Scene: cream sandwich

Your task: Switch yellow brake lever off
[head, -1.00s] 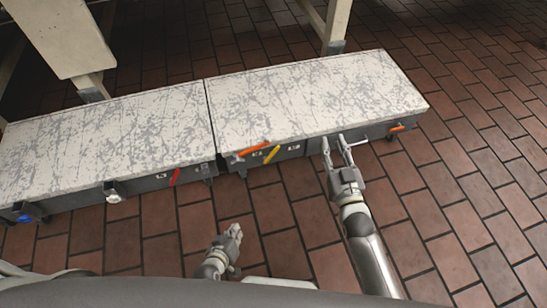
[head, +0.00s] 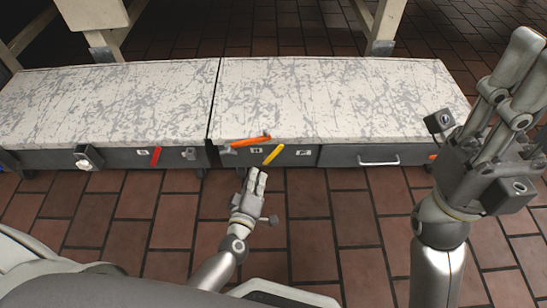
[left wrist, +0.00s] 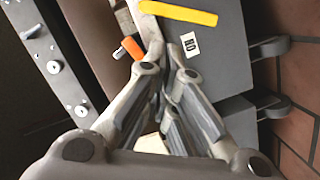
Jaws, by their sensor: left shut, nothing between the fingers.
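The yellow brake lever (head: 274,154) is on the grey front of the right-hand unit, slanting up to the right, between two small labels. In the left wrist view the yellow lever (left wrist: 178,12) lies across the top, above a label (left wrist: 190,46) that seems to read ON. My left gripper (head: 257,176) is shut and empty, just below and left of the lever, apart from it in the head view. Its fingers (left wrist: 168,62) show pressed together in the left wrist view.
An orange handle (head: 246,143) is left of the yellow lever, close to my left fingers. A red lever (head: 156,156) is on the left unit. Brick floor (head: 340,225) is clear in front.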

